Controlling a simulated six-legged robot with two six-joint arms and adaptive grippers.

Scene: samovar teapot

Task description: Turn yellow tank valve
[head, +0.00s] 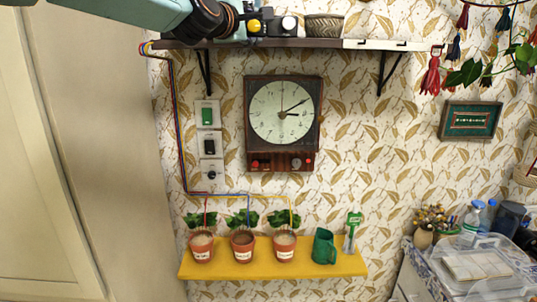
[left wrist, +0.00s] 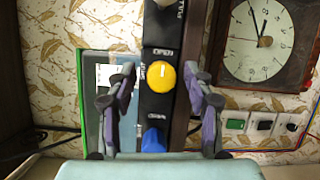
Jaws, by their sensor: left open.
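The yellow tank valve (left wrist: 161,75) is a round knob on a dark panel, with white lettering beside it. In the left wrist view it lies between the two fingertips of my left gripper (left wrist: 160,80), which is open. Gaps show on both sides of the knob, and I see no finger touching it. In the head view the yellow knob (head: 254,25) sits on the shelf unit at the top, just right of my left gripper (head: 231,18). A blue knob (left wrist: 153,140) is on the same panel, nearer the palm. My right gripper is not in view.
A white knob (head: 289,22) stands right of the yellow one on the shelf (head: 325,43). A woven bowl (head: 324,26) is further right. A wall clock (head: 283,112) hangs below the shelf.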

